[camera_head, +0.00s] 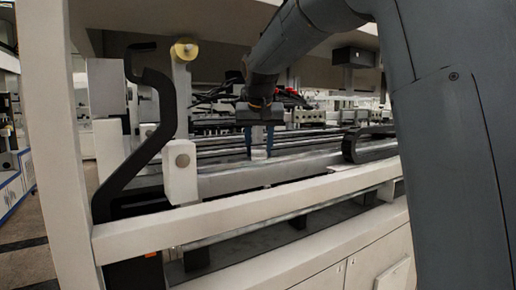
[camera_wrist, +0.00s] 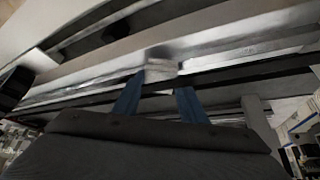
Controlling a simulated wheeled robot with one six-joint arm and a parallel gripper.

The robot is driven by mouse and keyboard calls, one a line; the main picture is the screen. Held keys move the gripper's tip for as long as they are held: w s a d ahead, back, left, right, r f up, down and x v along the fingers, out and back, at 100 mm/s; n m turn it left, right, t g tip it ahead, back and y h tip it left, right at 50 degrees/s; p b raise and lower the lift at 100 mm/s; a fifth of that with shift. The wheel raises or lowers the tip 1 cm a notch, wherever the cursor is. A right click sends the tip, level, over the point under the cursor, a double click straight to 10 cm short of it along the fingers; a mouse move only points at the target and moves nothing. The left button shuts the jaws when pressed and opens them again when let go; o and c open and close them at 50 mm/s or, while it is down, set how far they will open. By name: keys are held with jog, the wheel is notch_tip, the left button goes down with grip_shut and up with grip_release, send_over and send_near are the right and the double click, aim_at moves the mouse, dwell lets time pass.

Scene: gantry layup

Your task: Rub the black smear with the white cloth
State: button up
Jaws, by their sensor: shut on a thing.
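My gripper (camera_head: 259,151) points down over the pale metal rail of the gantry, with its two blue fingers set apart. It is shut on the white cloth (camera_head: 259,154), a small pale piece between the fingertips. In the wrist view the cloth (camera_wrist: 160,66) shows at the fingertips of my gripper (camera_wrist: 161,80), against the rail. It looks to be at or very near the rail surface; I cannot tell whether it touches. I cannot make out the black smear in either view; the cloth or fingers may hide it.
A long beige beam (camera_head: 240,222) runs across the front, below the rail (camera_head: 235,180). A beige upright (camera_head: 55,140) and a black bent bracket (camera_head: 150,135) stand at the left. A black curved cable chain (camera_head: 368,146) lies right of my gripper.

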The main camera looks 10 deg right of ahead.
aim_at(279, 157)
jog(key=shift+w+d+r+p, duration=0.1)
jog(key=shift+w+d+p, duration=0.1)
jog(key=shift+d, duration=0.35)
jog(key=shift+w+d+p, duration=0.15)
jog(key=shift+d+p, duration=0.1)
jog(key=shift+d, duration=0.25)
jog(key=shift+w+d+r+p, duration=0.1)
jog(key=shift+w+d+p, duration=0.1)
jog(key=shift+d, duration=0.35)
jog(key=shift+w+d+f+p, duration=0.1)
jog(key=shift+w+d+p, duration=0.15)
jog(key=shift+d, duration=0.4)
jog(key=shift+w+d+f+p, duration=0.15)
jog(key=shift+d+p, duration=0.1)
jog(key=shift+d, duration=0.4)
jog(key=shift+w+d+p, duration=0.2)
jog(key=shift+d+p, duration=0.05)
jog(key=shift+d, duration=0.4)
jog(key=shift+w+d+p, duration=0.3)
jog(key=shift+d+p, duration=0.1)
jog(key=shift+d, duration=0.5)
jog(key=shift+w+d+p, duration=0.25)
jog(key=shift+d+p, duration=0.15)
jog(key=shift+d, duration=0.5)
jog(key=shift+a, duration=0.15)
